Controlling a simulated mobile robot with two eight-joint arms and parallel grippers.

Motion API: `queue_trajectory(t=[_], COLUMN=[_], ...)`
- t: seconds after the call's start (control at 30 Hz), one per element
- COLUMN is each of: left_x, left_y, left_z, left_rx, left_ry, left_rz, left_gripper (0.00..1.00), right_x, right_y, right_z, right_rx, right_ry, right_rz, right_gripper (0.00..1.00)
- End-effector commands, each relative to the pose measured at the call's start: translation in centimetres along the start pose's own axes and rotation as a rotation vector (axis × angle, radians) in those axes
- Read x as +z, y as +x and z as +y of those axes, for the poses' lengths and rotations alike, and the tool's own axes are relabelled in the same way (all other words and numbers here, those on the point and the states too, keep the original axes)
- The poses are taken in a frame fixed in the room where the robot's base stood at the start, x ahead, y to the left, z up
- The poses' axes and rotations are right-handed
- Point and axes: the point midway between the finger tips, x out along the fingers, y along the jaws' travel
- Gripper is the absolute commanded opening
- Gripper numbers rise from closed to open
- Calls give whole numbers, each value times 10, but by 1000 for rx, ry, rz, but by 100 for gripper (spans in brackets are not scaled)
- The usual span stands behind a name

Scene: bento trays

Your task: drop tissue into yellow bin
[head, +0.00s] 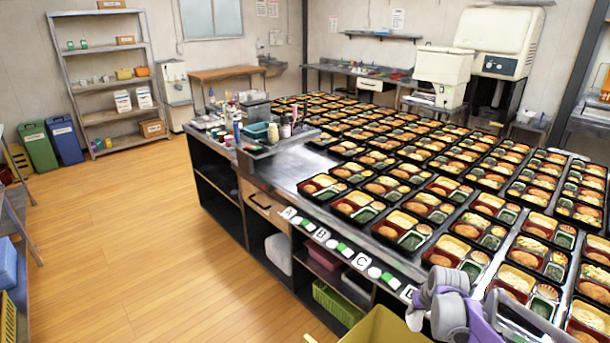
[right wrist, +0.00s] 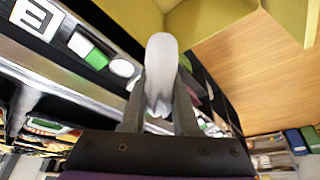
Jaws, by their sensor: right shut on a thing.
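My right gripper (right wrist: 160,88) is shut on a crumpled white tissue (right wrist: 160,60), which sticks out past the two dark fingers in the right wrist view. The yellow bin (head: 388,328) shows at the bottom edge of the head view, cut off by the frame. In the right wrist view the bin (right wrist: 215,18) fills the top, beyond the tissue and to its right. The tissue looks apart from the bin. My purple and grey right arm is at the bottom right of the head view, just right of the bin. My left gripper is not in view.
A long metal counter (head: 285,172) carries many filled bento trays (head: 355,205). Its front edge has lettered labels (head: 325,236), close to my right arm. A green basket (head: 338,302) sits on a shelf below. The wooden floor (head: 130,225) to the left is clear.

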Motion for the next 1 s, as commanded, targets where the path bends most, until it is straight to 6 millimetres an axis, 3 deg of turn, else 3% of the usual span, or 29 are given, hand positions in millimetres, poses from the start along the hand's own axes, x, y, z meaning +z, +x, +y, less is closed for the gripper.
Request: queue_trajectory(t=[0.4,0.77,0.8,0.93,1.0], left_x=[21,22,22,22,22], left_y=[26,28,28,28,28], left_z=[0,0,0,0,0], left_rx=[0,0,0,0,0], left_ry=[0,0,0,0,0], left_rz=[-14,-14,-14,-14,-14], left_gripper=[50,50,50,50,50], right_x=[19,20,20,20,20], right_y=[45,48,48,48,48], right_z=[-1,-1,-1,-1,-1], right_rx=[0,0,0,0,0], right_ry=[-1,-1,-1,-1,-1], right_rz=[-2,0,0,0,0], right_gripper=[0,0,35,59,63])
